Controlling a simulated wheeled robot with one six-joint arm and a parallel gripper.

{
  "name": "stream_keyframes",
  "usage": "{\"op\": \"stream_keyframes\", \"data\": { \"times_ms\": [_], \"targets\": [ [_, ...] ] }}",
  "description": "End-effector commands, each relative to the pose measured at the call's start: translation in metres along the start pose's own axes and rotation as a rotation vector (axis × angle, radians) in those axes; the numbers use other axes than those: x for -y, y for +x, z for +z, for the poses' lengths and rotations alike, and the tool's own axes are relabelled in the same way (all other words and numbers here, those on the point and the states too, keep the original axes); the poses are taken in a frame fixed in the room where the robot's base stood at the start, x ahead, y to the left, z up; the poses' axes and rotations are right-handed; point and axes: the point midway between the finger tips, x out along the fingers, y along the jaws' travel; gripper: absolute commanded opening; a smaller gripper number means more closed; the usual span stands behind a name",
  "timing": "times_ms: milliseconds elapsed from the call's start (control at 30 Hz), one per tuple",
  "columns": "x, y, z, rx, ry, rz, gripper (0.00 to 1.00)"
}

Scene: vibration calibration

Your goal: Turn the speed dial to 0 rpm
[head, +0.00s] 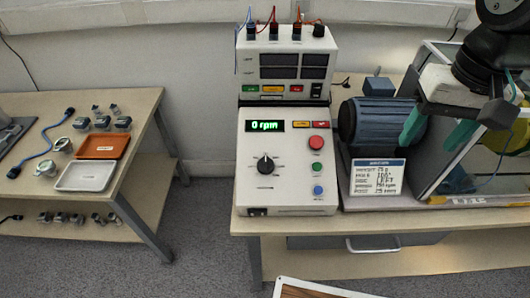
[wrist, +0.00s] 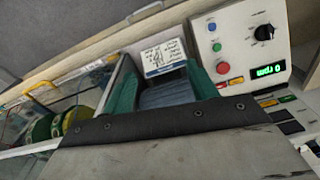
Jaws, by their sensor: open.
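The speed dial (head: 265,165) is a black knob with a white pointer on the white sloped control box (head: 285,205). The green display (head: 264,126) above it reads "0 rpm". In the wrist view the dial (wrist: 264,32) is at the upper right, and the display (wrist: 268,71) below it also reads 0 rpm. My gripper (head: 437,130) is to the right of the control box, over the motor and glass enclosure area, with its green fingers apart. In the wrist view the fingers (wrist: 160,92) stand open with nothing held. My gripper is apart from the dial.
A dark motor (head: 365,122) and a printed card (head: 377,178) stand right of the control box. A glass-sided enclosure (head: 430,165) is farther right. Red (head: 316,142), green (head: 317,167) and blue (head: 318,190) buttons sit beside the dial. A left table (head: 40,200) holds trays and sensors.

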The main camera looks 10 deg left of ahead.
Motion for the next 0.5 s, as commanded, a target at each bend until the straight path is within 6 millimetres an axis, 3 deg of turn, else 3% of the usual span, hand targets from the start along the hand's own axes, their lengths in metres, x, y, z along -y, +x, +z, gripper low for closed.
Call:
{"op": "stream_keyframes", "data": {
  "times_ms": [100,200,400,500],
  "targets": [
    [0.065,0.019,-0.037,0.032,-0.051,-0.002,0.58],
    [0.124,0.039,-0.056,0.047,-0.082,-0.001,0.58],
    [0.222,0.080,-0.062,0.067,-0.126,0.005,0.58],
    [0.251,0.093,-0.059,0.072,-0.138,0.007,0.58]
  ]
}}
